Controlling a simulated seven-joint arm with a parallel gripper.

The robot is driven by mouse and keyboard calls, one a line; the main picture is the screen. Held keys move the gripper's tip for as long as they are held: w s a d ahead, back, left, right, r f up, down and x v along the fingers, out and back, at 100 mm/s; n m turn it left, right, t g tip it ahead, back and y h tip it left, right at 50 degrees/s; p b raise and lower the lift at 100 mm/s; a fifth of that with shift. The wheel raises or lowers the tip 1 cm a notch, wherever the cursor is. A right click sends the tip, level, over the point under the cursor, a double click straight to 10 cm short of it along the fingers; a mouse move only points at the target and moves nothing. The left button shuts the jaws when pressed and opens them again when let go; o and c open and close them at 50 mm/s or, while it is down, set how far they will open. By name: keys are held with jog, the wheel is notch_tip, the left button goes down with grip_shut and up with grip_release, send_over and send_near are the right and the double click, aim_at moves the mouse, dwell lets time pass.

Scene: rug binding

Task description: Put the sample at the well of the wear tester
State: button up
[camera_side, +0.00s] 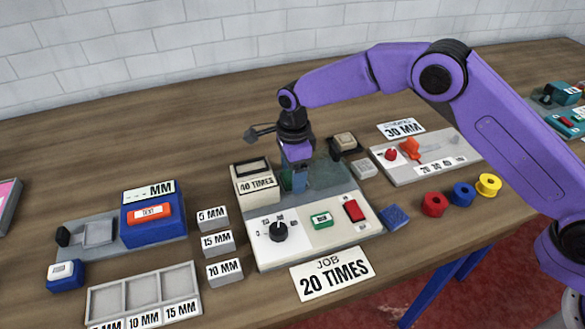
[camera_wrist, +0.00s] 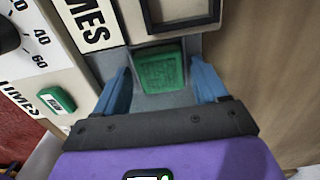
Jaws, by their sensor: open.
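The wear tester (camera_side: 285,190) stands mid-table, with a dial, a green button, a red switch and a display reading 40 TIMES. In the wrist view a green textured square (camera_wrist: 160,72), which looks like the sample, lies on a grey part of the tester between my fingers. My gripper (camera_side: 298,180) points down over the tester's bed, beside the display block. In the wrist view its two blue fingers (camera_wrist: 162,85) are apart, one on each side of the green square, with gaps visible. The well's edges under the square are partly hidden.
A card (camera_side: 332,274) in front reads JOB 20 TIMES. A blue textured block (camera_side: 394,216) lies at the tester's right edge. Red, blue and yellow spools (camera_side: 488,185) stand further right. Labelled blocks (camera_side: 218,243) and a tray (camera_side: 143,292) are left. A dark holder (camera_side: 344,145) stands behind.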

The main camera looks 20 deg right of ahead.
notch_tip(320, 180, up, 12)
jog(key=shift+r, duration=0.15)
dwell(0.4)
jog(key=s+d+r+n, duration=0.3)
jog(key=s+d+n, duration=0.3)
jog(key=s+n, duration=0.25)
jog(key=s+d+r+n, duration=0.3)
jog(key=s+d+n, duration=0.3)
jog(key=s+n, duration=0.3)
jog(key=s+d+f+n, duration=0.2)
jog(key=s+d+n, duration=0.4)
jog(key=s+d, duration=0.2)
jog(key=s+d+f+n, duration=0.2)
jog(key=s+d+n, duration=0.5)
jog(key=s+d, duration=0.2)
jog(key=shift+s, duration=1.1)
jog(key=shift+d+r, duration=0.1)
